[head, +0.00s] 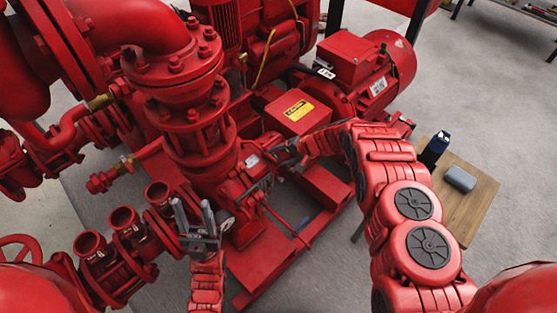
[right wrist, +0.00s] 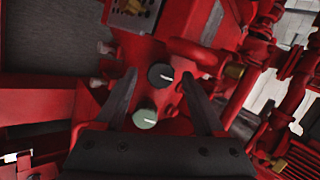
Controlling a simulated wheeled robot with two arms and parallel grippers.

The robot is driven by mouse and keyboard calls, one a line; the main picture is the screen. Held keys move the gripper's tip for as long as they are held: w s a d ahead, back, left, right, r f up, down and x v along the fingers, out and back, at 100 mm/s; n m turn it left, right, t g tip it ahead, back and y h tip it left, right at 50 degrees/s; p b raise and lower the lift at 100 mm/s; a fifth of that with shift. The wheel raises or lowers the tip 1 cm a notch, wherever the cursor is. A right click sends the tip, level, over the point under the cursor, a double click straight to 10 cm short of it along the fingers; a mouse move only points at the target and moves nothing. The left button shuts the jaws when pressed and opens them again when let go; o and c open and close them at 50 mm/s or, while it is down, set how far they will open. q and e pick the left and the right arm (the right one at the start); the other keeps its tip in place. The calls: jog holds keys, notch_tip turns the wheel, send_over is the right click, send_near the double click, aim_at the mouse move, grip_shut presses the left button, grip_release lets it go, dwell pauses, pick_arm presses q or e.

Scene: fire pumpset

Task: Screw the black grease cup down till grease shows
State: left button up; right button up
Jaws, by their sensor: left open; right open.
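The black grease cup (right wrist: 160,75) is a round cap with a white line mark, on the red pump body in the right wrist view. A grey-green round cap (right wrist: 144,118), also with a white mark, sits just below it, nearer the gripper's palm. My right gripper (right wrist: 159,77) is open, with one finger on each side of the black cup; I cannot tell whether they touch it. In the head view my right gripper (head: 279,153) is at the pump's side and the cups are too small to make out. My left gripper (head: 192,204) is open and empty, fingers pointing up, near the red pipe stubs.
A red flanged pipe (head: 190,110) rises left of the right gripper. Open pipe stubs (head: 123,217) stand beside the left gripper. A red motor (head: 365,70) lies behind. A small wooden table (head: 470,212) at right holds a dark bottle (head: 434,149) and a grey item (head: 461,179).

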jog(key=shift+w+a+f, duration=0.1)
jog(key=shift+a+f, duration=0.2)
grip_shut()
dwell(0.5)
jog(key=shift+d+m+p, duration=0.1)
jog(key=shift+m+p, duration=0.7)
jog(key=shift+m, duration=0.1)
jog(key=m+y+p, duration=0.1)
jog(key=m, duration=0.1)
jog(key=shift+m+t, duration=0.3)
jog(key=m+p, duration=0.1)
jog(key=m, duration=0.1)
jog(key=m+t+p, duration=0.1)
jog(key=m, duration=0.1)
jog(key=shift+s+d+f+m, duration=0.1)
jog(key=shift+s+m, duration=0.1)
jog(key=shift+m, duration=0.1)
jog(key=shift+s+f+m+t+y+p, duration=0.1)
jog(key=shift+m+t+y+p, duration=0.35)
jog(key=shift+m, duration=1.55)
